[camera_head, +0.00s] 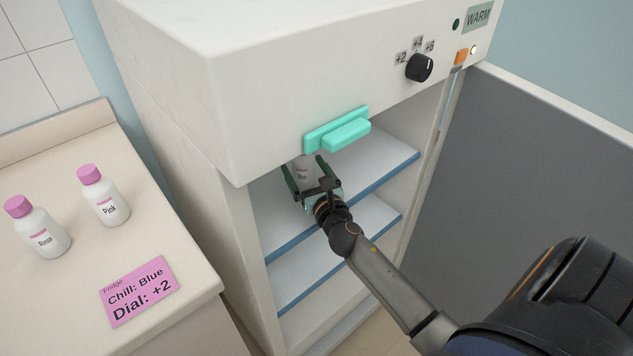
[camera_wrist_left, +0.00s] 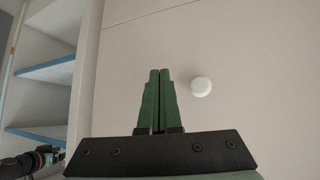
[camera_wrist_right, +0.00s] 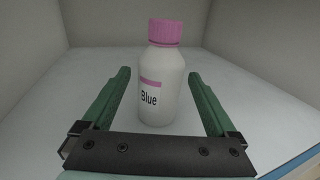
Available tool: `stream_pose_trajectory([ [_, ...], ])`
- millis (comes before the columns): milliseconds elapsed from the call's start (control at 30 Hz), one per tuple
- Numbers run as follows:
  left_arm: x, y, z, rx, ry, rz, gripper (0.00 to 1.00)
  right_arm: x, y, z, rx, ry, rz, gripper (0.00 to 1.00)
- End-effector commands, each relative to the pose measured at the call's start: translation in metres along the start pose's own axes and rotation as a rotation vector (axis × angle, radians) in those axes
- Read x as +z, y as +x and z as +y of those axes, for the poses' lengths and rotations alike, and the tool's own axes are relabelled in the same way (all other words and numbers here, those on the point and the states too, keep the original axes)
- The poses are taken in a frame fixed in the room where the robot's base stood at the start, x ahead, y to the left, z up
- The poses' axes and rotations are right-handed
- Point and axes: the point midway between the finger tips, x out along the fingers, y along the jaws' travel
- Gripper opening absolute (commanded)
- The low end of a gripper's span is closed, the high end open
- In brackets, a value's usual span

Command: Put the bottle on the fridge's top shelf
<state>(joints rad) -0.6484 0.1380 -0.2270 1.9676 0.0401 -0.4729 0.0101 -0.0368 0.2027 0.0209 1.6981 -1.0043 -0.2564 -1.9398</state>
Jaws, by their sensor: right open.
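The white bottle with a pink cap and a "Blue" label (camera_wrist_right: 161,85) stands upright on the fridge's top shelf (camera_head: 375,156).
The grey fridge door (camera_head: 530,190) stands open at the right. The lower shelf (camera_head: 375,222) is bare where visible. Two bottles, Rinse (camera_head: 40,232) and Pink (camera_head: 104,198), and a pink card (camera_head: 139,291) are on the left counter. A turquoise handle (camera_head: 338,131) juts out above the opening.

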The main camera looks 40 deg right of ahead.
Motion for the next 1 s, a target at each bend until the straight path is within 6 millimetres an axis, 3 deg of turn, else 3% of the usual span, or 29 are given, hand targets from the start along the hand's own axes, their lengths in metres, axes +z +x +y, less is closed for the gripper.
stream_pose_trajectory([
  [300, 0.005, 0.002, -0.003, -0.005, 0.000, -0.006, 0.00, -0.003, -0.063, 0.000, 0.000, 0.000, 0.004, 0.93],
  [500, 0.007, 0.004, -0.002, -0.002, -0.001, -0.008, 0.00, -0.002, -0.094, 0.000, 0.000, 0.001, 0.002, 0.93],
  [700, 0.003, 0.004, 0.003, 0.008, 0.000, 0.000, 0.00, -0.001, -0.108, 0.000, 0.000, 0.002, 0.001, 0.93],
  [1000, 0.002, 0.005, 0.005, 0.012, 0.001, 0.002, 0.00, 0.000, -0.110, 0.000, 0.000, 0.001, 0.000, 0.93],
])
